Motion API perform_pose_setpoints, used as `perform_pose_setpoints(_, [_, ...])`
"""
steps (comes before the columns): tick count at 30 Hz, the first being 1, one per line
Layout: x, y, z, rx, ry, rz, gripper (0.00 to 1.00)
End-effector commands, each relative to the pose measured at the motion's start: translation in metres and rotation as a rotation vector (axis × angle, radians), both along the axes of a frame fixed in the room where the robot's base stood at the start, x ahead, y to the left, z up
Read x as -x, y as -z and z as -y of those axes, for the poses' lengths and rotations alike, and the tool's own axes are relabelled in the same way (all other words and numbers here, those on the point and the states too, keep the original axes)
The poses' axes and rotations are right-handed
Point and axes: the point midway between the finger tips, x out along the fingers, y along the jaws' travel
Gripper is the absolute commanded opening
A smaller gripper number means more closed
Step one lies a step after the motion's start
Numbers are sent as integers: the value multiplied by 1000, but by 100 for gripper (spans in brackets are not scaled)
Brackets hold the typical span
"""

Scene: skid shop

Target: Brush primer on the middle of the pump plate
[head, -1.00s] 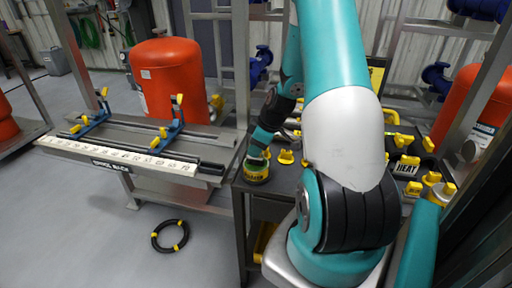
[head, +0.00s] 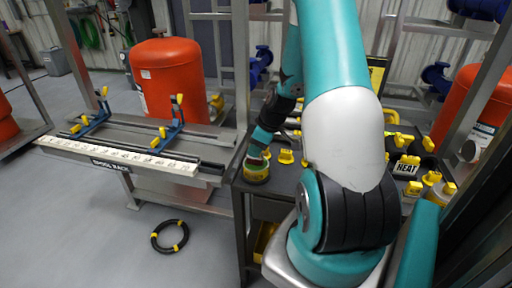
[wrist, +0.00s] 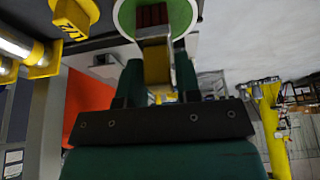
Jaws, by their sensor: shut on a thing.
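My gripper (wrist: 158,78) shows in the wrist view with its green fingers shut on a yellow handle (wrist: 157,64), seemingly the brush's. In the head view, the end of my arm is low over a yellow and green can (head: 256,172) at the left edge of the dark bench. The fingertips are too small to make out there. I cannot pick out the pump plate.
The dark bench (head: 285,183) holds several yellow-topped items and a block marked HEAT (head: 406,167). A steel rack (head: 150,165) with blue clamps stands left of it. A red tank (head: 168,80) is behind. A black hose coil (head: 170,236) lies on open floor.

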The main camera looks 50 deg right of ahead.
Motion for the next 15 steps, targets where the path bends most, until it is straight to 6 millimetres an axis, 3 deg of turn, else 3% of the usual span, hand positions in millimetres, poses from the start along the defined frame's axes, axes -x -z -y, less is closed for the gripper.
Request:
perform_pose_setpoints(7, [1, -3, 0, -2, 0, -4, 12])
perform_pose_setpoints(15, [1, -26, 0, -1, -1, -3, 12])
